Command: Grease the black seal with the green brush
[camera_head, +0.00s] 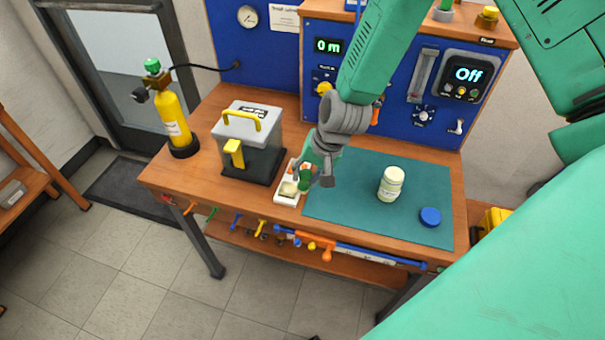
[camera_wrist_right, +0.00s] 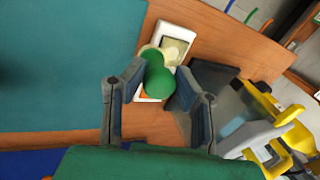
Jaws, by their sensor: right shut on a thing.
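My right gripper (camera_head: 320,172) is shut on the green brush (camera_head: 305,183), low over the white tray (camera_head: 280,198) at the left edge of the mat. In the right wrist view the brush's rounded green handle (camera_wrist_right: 157,78) sits between my fingers (camera_wrist_right: 163,85), with pale bristles beyond it over the tray (camera_wrist_right: 180,32). Something orange shows in the tray, partly hidden by the brush and fingers. I cannot make out the black seal. An open cream jar (camera_head: 391,184) stands upright on the mat, with a blue lid (camera_head: 430,216) beside it. My left gripper is not in view.
A grey and black box with yellow handles (camera_head: 246,143) stands just left of the tray. A yellow gas cylinder (camera_head: 173,115) is at the bench's left end. The teal mat (camera_head: 345,215) has free room around the jar.

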